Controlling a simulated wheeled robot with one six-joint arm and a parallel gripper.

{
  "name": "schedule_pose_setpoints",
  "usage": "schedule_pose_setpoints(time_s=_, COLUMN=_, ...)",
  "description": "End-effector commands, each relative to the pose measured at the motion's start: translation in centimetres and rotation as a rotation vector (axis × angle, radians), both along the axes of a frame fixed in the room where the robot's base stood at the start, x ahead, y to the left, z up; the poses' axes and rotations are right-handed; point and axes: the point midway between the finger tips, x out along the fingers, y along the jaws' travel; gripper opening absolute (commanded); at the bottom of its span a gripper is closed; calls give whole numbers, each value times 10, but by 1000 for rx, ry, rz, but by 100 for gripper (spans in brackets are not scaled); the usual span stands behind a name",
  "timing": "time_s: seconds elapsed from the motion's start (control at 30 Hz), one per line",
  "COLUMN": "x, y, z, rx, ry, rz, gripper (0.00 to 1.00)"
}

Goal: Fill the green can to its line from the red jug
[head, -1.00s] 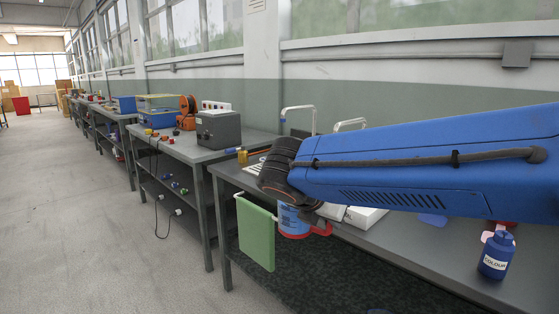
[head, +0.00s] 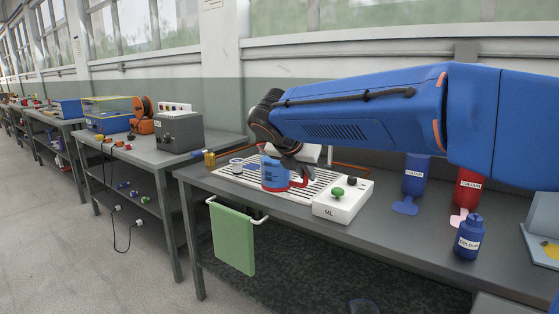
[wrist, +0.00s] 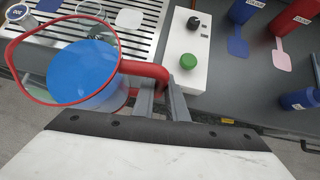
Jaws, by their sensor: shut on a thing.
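The jug (head: 272,174) is clear with a red rim, red handle and red base, and holds blue liquid. In the wrist view the jug (wrist: 85,72) fills the left side, its rim toward me. My gripper (head: 297,171) is shut on the red handle; its fingers (wrist: 160,100) cross the handle in the wrist view. The jug looks nearly upright at the slotted metal tray (head: 315,184); I cannot tell whether it touches it. I cannot make out a green can in either view. A clear round vessel (wrist: 90,12) stands beyond the jug.
A white ML box (head: 342,201) with green and black knobs stands right of the tray. Blue (head: 415,176) and red (head: 466,190) colour bottles and a small blue bottle (head: 469,238) stand further right. A green cloth (head: 233,240) hangs from the front rail.

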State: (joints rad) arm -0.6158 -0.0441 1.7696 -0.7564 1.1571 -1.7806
Motion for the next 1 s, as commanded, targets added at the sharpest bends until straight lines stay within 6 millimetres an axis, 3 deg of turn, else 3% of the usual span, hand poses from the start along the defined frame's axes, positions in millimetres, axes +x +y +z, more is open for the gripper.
schedule_pose_setpoints(time_s=0.3, x=42, y=-61, z=14, rx=-1, ry=-8, rz=-52, gripper=0)
schedule_pose_setpoints(time_s=0.6, x=70, y=-115, z=2, rx=-6, ry=-16, rz=-89, gripper=0)
schedule_pose_setpoints(time_s=0.8, x=78, y=-134, z=-8, rx=-8, ry=-18, rz=-101, gripper=0)
schedule_pose_setpoints(time_s=1.0, x=80, y=-138, z=-10, rx=-8, ry=-19, rz=-103, gripper=0)
